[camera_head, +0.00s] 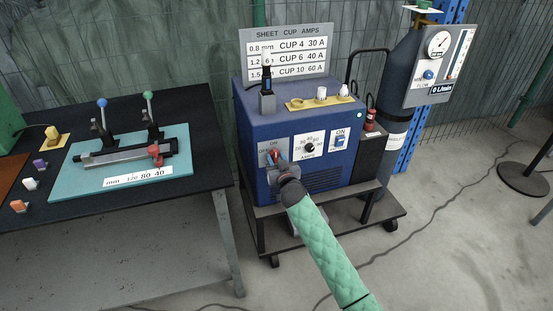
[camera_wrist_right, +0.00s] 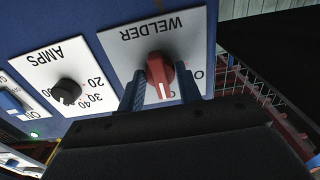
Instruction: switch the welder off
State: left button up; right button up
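The welder (camera_head: 300,125) is a blue box on a cart in the head view. My left gripper is not in view.
Right of the red knob are a black AMPS knob (camera_head: 309,147) and a blue ON switch (camera_head: 340,138). A gas cylinder (camera_head: 402,75) with a gauge panel (camera_head: 439,66) stands at right. A dark table (camera_head: 60,120) with a teal clamp fixture (camera_head: 88,180) stands at left.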

aim_at(276, 158)
jog(key=n+p, duration=0.1)
jog(key=n, duration=0.4)
jog(key=shift+r, duration=0.1)
jog(key=n+p, duration=0.1)
jog(key=n, duration=0.4)
jog(key=o, duration=0.7)
jog(key=shift+s, duration=0.1)
jog(key=shift+p+v, duration=0.85)
jog(key=shift+v, duration=1.55)
